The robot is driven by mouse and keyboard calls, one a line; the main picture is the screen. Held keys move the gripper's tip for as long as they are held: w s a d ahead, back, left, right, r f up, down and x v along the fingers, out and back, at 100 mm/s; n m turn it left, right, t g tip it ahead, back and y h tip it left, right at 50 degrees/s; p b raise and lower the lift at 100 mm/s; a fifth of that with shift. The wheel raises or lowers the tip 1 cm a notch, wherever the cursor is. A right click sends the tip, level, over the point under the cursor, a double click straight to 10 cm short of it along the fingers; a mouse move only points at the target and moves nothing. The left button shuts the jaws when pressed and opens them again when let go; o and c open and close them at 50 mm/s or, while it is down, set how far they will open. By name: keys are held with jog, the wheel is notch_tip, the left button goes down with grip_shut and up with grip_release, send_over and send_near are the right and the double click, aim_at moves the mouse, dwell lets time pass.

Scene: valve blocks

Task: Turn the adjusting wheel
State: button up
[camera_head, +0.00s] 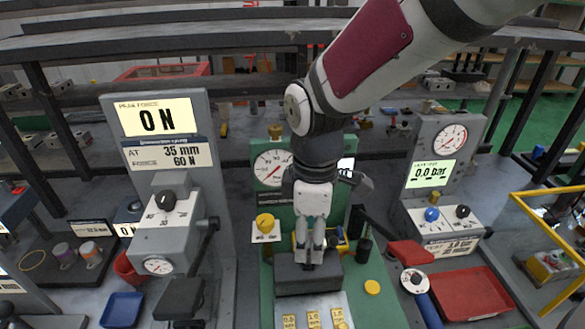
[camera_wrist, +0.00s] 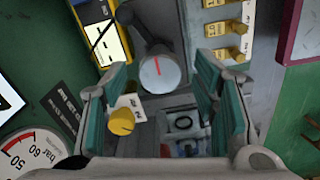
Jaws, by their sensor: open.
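A round grey wheel with a red mark (camera_wrist: 160,73) lies between my fingertips in the wrist view, farther from the camera than the finger pads. I cannot tell if the fingers touch it. I take it to be the adjusting wheel. My gripper (camera_head: 310,258) is open and points down over a dark grey block (camera_head: 290,280) on the green station, hiding the wheel in the head view. It also shows in the wrist view (camera_wrist: 163,66), with teal pads on both sides. A yellow knob (camera_head: 265,223) on a white plate is to its left; it also shows in the wrist view (camera_wrist: 122,121).
A pressure gauge (camera_head: 272,168) stands behind my gripper. A grey station with a 0 N display (camera_head: 157,117) is left, its black lever (camera_head: 205,240) sticking out. Yellow tabs (camera_head: 313,319) line the front.

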jog(key=shift+f, duration=0.1)
jog(key=c, duration=1.2)
jog(key=shift+o, duration=0.2)
jog(key=shift+m, duration=0.3)
jog(key=m+p, duration=0.1)
jog(key=m, duration=0.1)
jog(key=shift+s+m, duration=0.1)
jog(key=shift+m, duration=0.3)
jog(key=m+p, duration=0.1)
jog(key=m, duration=0.2)
jog(key=shift+m, duration=0.3)
jog(key=m+p, duration=0.1)
jog(key=m, duration=0.3)
jog(key=shift+p, duration=0.4)
jog(key=shift+a+m+p, duration=0.1)
jog(key=shift+m+p, duration=0.25)
jog(key=shift+m, duration=1.35)
